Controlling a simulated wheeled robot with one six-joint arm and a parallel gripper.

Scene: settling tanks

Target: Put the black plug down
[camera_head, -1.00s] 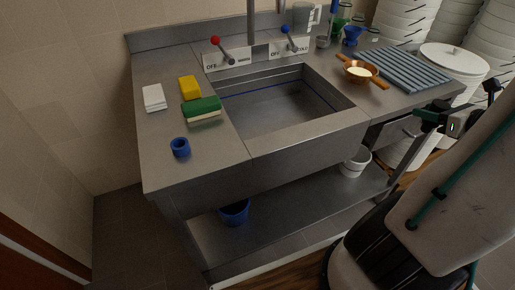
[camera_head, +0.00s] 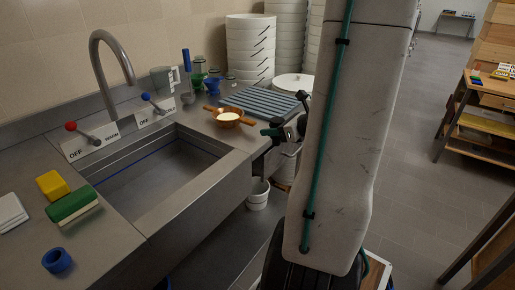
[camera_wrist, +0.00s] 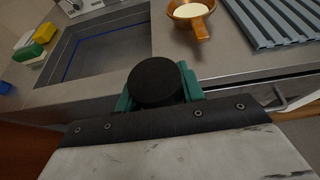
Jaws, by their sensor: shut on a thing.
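The black plug (camera_wrist: 155,82) is a round, dark disc. In the wrist view it sits between the green fingers of my gripper (camera_wrist: 158,94), which is shut on it. The plug is held in front of the steel counter's front edge, between the sink and the ribbed rack in that view. In the head view my gripper (camera_head: 275,132) is beside the counter's right end, below the ribbed rack; my arm hides part of it, and I cannot make out the plug clearly there. The sink basin (camera_head: 160,178) is open and looks empty.
A copper pan (camera_head: 228,117) with pale contents stands beside the ribbed blue-grey rack (camera_head: 262,103). A green and yellow sponge (camera_head: 72,205), a yellow block (camera_head: 52,185) and a blue cup (camera_head: 57,261) are left of the sink. Bare counter (camera_head: 110,254) shows at the front left.

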